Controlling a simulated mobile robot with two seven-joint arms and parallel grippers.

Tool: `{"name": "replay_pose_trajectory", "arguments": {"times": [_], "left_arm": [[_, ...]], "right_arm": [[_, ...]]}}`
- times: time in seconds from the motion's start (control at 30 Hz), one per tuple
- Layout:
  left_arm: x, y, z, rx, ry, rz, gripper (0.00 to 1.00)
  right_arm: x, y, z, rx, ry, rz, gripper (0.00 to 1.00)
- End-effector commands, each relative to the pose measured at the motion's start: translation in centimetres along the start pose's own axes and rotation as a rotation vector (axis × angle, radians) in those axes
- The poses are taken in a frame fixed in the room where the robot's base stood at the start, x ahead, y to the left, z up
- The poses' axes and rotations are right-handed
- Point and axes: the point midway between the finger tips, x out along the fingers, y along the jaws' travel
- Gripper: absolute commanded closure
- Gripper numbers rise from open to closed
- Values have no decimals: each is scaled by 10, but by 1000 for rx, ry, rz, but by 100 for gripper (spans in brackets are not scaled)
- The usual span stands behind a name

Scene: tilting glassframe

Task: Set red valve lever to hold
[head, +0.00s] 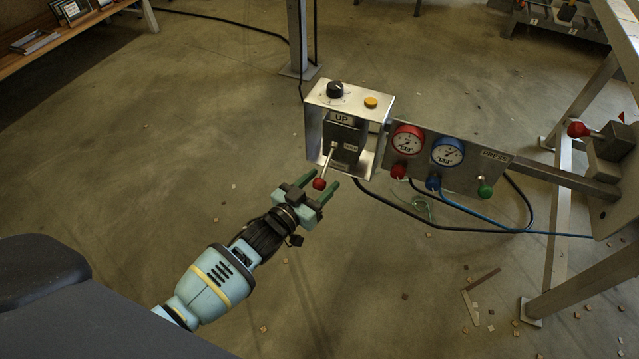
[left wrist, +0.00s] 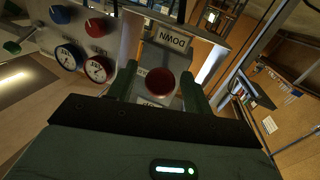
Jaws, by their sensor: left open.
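The red valve lever is a metal rod with a red ball knob (head: 320,184), coming out of a dark block inside a metal box (head: 315,133). The rod slants down and toward me. An UP plate sits above it; the small label beside the block is too small to read surely. In the left wrist view the knob (left wrist: 160,82) sits between the green fingers, with an upside-down DOWN plate behind it. My left gripper (head: 321,179) is open, its fingers on either side of the knob; I cannot tell whether they touch it. My right gripper is not in view.
Right of the box is a panel (head: 470,182) with red and blue gauges, red and blue knobs, and a green PRESS knob. A black dial (head: 335,90) and yellow button (head: 371,102) top the box. Another red-knobbed lever (head: 578,129) stands far right. Cables hang below; the floor at left is clear.

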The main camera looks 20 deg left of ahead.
Motion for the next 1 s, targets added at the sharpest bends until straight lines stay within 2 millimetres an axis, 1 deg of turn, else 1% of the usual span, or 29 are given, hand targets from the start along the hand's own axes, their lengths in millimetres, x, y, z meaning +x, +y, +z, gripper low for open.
{"name": "replay_pose_trajectory", "arguments": {"times": [0.2, 0.23, 0.6, 0.8, 1.0], "left_arm": [[1, 0, 0, 0, 0, 0, 50], [1, 0, 0, 0, 1, 0, 52], [0, 0, 0, 0, 1, 0, 100], [0, 0, -1, 1, 1, 0, 100], [-1, 1, -4, 1, 2, 0, 100]], "right_arm": [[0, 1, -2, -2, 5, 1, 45], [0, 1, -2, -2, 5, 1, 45], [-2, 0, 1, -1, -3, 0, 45], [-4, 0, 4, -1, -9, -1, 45], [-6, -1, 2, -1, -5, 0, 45]]}}
